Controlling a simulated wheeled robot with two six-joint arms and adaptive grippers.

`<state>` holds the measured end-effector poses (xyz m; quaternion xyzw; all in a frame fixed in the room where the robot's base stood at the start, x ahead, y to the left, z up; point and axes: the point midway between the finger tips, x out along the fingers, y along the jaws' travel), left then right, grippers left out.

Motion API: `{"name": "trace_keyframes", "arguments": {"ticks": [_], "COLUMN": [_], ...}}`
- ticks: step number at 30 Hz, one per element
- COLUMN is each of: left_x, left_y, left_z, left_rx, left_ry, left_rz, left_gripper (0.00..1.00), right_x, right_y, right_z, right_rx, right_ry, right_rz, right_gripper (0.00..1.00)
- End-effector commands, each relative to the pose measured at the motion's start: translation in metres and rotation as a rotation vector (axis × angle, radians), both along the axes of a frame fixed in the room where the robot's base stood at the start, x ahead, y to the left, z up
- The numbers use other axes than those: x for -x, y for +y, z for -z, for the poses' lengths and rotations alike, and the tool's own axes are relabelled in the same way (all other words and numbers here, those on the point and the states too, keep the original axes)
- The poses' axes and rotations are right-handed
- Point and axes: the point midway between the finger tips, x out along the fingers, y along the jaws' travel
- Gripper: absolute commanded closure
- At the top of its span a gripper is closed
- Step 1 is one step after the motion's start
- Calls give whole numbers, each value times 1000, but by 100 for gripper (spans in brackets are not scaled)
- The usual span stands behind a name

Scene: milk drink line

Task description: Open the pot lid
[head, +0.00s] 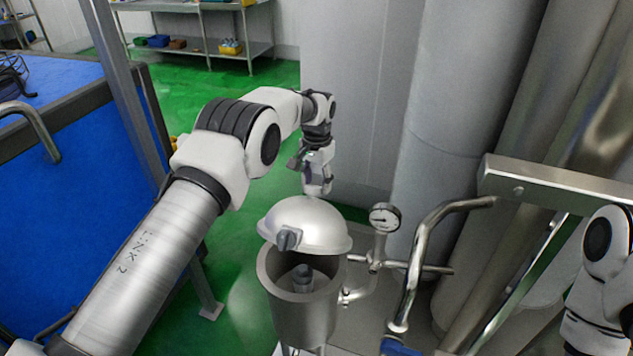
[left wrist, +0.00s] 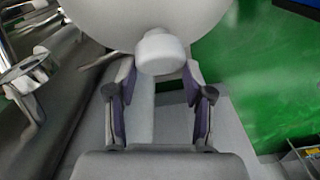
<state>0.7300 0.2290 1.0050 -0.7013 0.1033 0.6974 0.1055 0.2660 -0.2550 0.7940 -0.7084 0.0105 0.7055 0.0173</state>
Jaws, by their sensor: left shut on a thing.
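The metal pot (head: 302,318) stands below the centre of the head view, with its inside partly showing. Its domed lid (head: 308,222) is raised and tilted above the pot's rim, and a grey fitting (head: 288,239) sits at its near edge. My left gripper (head: 318,187) is above the far side of the lid, shut on the lid's knob. In the left wrist view, the pale knob (left wrist: 160,50) sits between the fingertips, against the lid (left wrist: 150,15). A grey part (head: 302,277) shows inside the pot. My right gripper is out of view.
A pressure gauge (head: 385,217) and bent metal pipes (head: 420,260) stand right of the pot. Large grey columns (head: 460,110) rise behind. A blue-sided table (head: 75,180) is at the left. Green floor (head: 235,270) shows beside the pot.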

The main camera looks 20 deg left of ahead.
Motion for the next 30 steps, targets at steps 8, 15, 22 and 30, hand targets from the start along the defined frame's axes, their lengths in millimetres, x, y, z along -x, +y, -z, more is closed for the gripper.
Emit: {"name": "trace_keyframes", "arguments": {"ticks": [8,15,22,30], "left_x": [0,0,-1,-3], "left_y": [2,1,1,3], "left_z": [2,0,-33,-97], "left_rx": [-2,-1,0,0], "left_ry": [-2,0,-2,-1], "left_rz": [-1,-1,-1,-2], "left_gripper": [25,25,25,25], "right_x": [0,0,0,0], "right_y": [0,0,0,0], "right_z": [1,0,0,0], "right_rx": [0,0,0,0], "right_ry": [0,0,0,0], "right_rz": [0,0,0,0], "right_gripper": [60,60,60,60]}}
